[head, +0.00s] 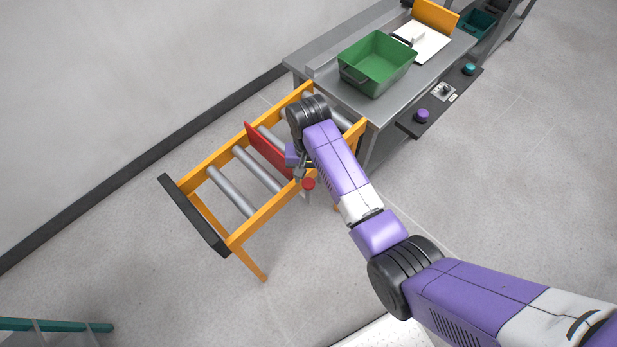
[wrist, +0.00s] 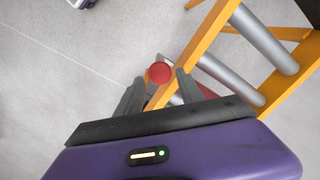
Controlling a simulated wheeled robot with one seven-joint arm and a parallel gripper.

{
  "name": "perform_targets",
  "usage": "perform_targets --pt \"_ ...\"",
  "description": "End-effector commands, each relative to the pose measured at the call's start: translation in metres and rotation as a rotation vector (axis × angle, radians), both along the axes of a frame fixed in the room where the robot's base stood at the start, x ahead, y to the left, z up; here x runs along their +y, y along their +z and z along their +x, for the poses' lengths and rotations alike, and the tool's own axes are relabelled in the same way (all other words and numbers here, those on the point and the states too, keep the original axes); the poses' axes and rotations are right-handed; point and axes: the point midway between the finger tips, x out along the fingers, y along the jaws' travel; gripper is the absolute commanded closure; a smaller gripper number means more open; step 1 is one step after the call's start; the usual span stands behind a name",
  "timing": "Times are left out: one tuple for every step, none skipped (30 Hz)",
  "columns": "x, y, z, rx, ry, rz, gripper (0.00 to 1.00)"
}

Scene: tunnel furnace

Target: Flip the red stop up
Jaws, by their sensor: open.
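The red stop (head: 265,148) is a flat red plate lying across the rollers of an orange-framed conveyor; I cannot tell its exact tilt. A round red knob (head: 308,184) sits at its near end, just outside the near orange rail. My gripper (head: 300,171) is at that rail, partly hidden by my arm. In the wrist view my gripper (wrist: 159,77) is open, with the red knob (wrist: 160,72) between its fingertips; contact is unclear. A strip of the red plate (wrist: 206,91) shows behind the right finger.
The orange rail (wrist: 195,50) runs close beside the fingers. Grey rollers (head: 230,191) lie between the rails, with a black end bar (head: 193,214) at the left. A metal table (head: 388,100) with a green bin (head: 376,63) adjoins the conveyor. Floor in front is clear.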

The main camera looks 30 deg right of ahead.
Motion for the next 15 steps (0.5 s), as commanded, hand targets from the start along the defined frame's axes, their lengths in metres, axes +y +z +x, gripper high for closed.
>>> perform_targets --pt "0.000 0.009 0.001 -0.004 0.000 0.000 0.55" --pt "0.000 0.014 0.001 -0.004 0.000 0.000 0.55" --pt "0.000 0.021 0.001 -0.004 0.000 0.000 0.55" --pt "0.000 0.026 0.001 -0.004 0.000 0.000 0.55" --pt "0.000 0.030 0.001 -0.004 0.000 0.000 0.55" --pt "0.000 0.036 0.001 -0.003 0.000 0.000 0.55" --pt "0.000 0.040 0.001 -0.004 0.000 0.000 0.55" --pt "0.000 0.044 0.001 -0.003 0.000 0.000 0.55" --pt "0.000 0.048 0.001 -0.003 0.000 0.000 0.55" --pt "0.000 0.051 0.001 -0.003 0.000 0.000 0.55" --pt "0.000 0.053 0.001 -0.002 0.000 0.000 0.55" --pt "0.000 0.055 0.001 -0.001 0.000 0.000 0.55" --pt "0.000 0.056 0.000 -0.001 0.000 0.000 0.55" --pt "0.000 0.057 0.000 -0.001 0.000 0.000 0.55" --pt "0.000 0.058 0.000 -0.001 0.000 0.000 0.55"
